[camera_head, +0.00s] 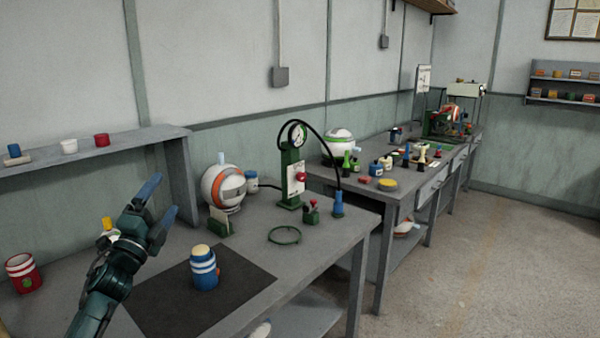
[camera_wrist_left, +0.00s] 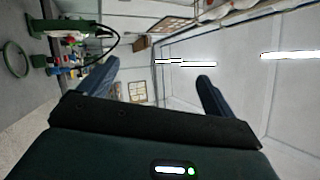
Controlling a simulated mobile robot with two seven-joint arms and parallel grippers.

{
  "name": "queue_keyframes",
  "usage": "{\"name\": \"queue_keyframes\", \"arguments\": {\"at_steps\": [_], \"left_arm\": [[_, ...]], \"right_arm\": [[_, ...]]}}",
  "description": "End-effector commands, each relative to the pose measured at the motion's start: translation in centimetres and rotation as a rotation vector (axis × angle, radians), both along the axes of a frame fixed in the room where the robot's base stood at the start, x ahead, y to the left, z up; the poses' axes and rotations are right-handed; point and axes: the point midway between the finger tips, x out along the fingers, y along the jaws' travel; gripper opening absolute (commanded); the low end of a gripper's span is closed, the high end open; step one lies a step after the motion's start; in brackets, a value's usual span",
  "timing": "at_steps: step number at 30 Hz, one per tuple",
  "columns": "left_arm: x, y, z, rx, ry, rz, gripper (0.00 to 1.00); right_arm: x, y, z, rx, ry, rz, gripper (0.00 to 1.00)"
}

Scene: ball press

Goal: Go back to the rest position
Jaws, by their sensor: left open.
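My left gripper (camera_head: 157,205) is raised over the left part of the near bench in the head view. Its two blue fingers are apart with nothing between them. In the left wrist view the same gripper (camera_wrist_left: 155,85) is open, and between its fingers I see only the far wall and ceiling. My right gripper is in neither view.
On the near bench (camera_head: 330,245) are a blue-and-white striped jar (camera_head: 204,268) on a dark mat (camera_head: 160,305), a white-and-orange ball (camera_head: 223,187), a green gauge stand (camera_head: 291,172) and a green ring (camera_head: 284,235). A red can (camera_head: 23,273) stands at left.

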Motion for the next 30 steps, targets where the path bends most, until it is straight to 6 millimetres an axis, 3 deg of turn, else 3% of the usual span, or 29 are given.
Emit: {"name": "queue_keyframes", "arguments": {"at_steps": [1,4,11,17,23,27,30], "left_arm": [[0.6,1.6,-0.8,-0.192,0.077,0.004,0.9],[1.5,4.0,-2.9,-0.557,0.218,0.01,0.9],[2.1,6.0,-9.1,-1.255,0.486,0.034,0.9],[-2.0,2.1,-16.7,-1.288,0.618,0.038,0.9],[-8.8,-2.8,-24.6,-1.299,0.767,0.037,0.9],[-16.4,-7.0,-30.3,-1.332,0.902,0.039,0.9],[-22.6,-9.9,-33.2,-1.37,0.997,0.044,0.9]], "right_arm": [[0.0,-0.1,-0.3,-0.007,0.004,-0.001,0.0],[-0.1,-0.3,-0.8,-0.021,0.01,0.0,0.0],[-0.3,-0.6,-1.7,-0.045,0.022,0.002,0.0],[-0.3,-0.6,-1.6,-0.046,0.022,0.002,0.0],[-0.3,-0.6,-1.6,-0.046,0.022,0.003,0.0],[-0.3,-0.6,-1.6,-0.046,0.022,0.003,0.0],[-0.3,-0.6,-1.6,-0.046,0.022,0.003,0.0]]}}
